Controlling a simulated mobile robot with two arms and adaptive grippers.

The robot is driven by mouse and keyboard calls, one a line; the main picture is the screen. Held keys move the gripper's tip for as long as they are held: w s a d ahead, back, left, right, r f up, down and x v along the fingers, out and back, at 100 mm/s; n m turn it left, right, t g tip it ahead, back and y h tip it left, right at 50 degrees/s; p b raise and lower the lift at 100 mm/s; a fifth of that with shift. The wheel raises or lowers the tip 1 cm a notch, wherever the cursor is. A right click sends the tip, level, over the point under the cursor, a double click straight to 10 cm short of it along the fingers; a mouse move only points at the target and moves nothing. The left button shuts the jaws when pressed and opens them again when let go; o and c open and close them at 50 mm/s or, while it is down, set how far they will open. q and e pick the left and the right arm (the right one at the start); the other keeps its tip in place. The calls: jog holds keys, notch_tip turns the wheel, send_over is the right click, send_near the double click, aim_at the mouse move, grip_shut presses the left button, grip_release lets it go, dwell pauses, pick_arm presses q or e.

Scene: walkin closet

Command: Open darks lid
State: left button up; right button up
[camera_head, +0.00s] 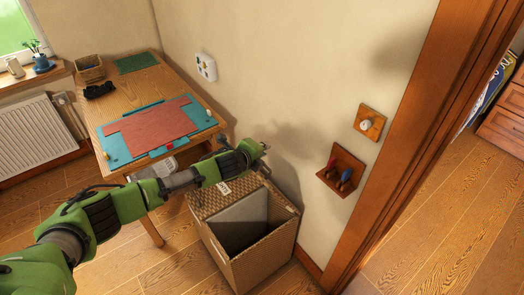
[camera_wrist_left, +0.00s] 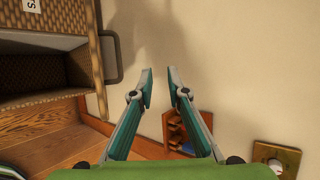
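A brown wicker hamper (camera_head: 268,268) stands on the floor against the wall. Its nearer part is open, showing a dark inside and a grey panel (camera_head: 240,212). A wicker top with a white label (camera_head: 223,188) covers the farther part; the label is too small to read. In the left wrist view the hamper (camera_wrist_left: 85,70) is at the left, with a loop handle (camera_wrist_left: 118,58) on its side. My left gripper (camera_head: 264,148) is above the hamper's far end, near the wall. Its two fingers (camera_wrist_left: 160,72) are apart with nothing between them. My right gripper is not in view.
A wooden table (camera_head: 185,85) with a teal and red mat (camera_head: 150,126) stands behind my left arm. A small wooden wall rack (camera_head: 341,170) and a wall knob plate (camera_head: 370,122) are right of the hamper. A door frame (camera_head: 400,150) stands farther right, with open floor beyond.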

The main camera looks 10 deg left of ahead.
pick_arm(q)
jog(key=v, duration=1.2)
jog(key=shift+o, duration=0.4)
jog(key=shift+w, duration=0.1)
